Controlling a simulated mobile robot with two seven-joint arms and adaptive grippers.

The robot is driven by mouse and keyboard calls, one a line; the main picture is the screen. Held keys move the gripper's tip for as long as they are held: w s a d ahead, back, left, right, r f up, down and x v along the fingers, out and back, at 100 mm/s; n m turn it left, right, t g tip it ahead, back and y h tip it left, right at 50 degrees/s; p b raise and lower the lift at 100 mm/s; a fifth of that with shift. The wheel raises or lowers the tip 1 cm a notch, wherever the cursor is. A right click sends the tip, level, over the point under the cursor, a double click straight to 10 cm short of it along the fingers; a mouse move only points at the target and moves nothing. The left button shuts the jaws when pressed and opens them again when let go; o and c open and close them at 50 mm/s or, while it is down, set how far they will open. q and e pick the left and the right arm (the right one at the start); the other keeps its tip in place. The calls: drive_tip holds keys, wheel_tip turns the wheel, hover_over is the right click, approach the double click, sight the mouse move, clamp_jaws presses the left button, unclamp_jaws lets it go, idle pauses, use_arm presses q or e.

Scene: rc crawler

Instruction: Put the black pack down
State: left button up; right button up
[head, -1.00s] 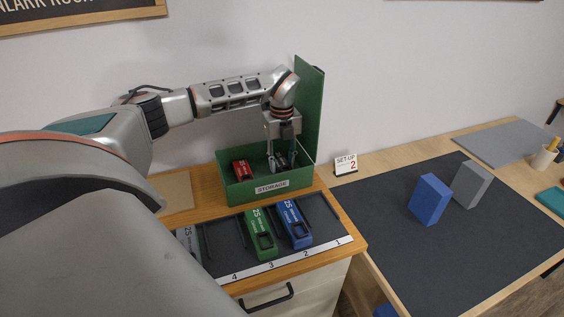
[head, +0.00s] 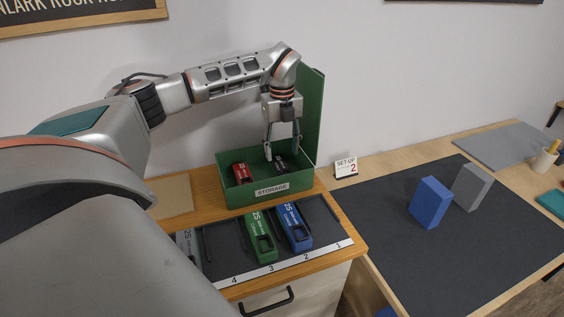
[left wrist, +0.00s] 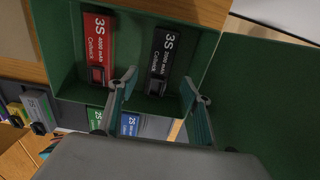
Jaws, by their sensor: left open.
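The black pack (head: 279,165) lies inside the green storage box (head: 241,203), on its right side. It also shows in the left wrist view (left wrist: 159,56), labelled 3S, lying on the box floor. My left gripper (head: 282,153) is open and empty above the black pack; in the left wrist view its fingers (left wrist: 157,95) are apart, near the pack's lower end, and the pack is not held. A red pack (head: 242,173) lies in the same box at the left. My right gripper is not in view.
The box's green lid (head: 312,110) stands open at the right. In front, a dark tray holds a green pack (head: 261,237), a blue pack (head: 293,226) and a grey pack (head: 188,247). Blue and grey blocks stand on the dark mat (head: 400,258) at right.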

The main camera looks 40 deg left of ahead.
sight(282, 168)
use_arm(q)
wheel_tip(282, 168, up, 6)
drive_tip(key=shift+f, duration=0.1)
idle(0.7)
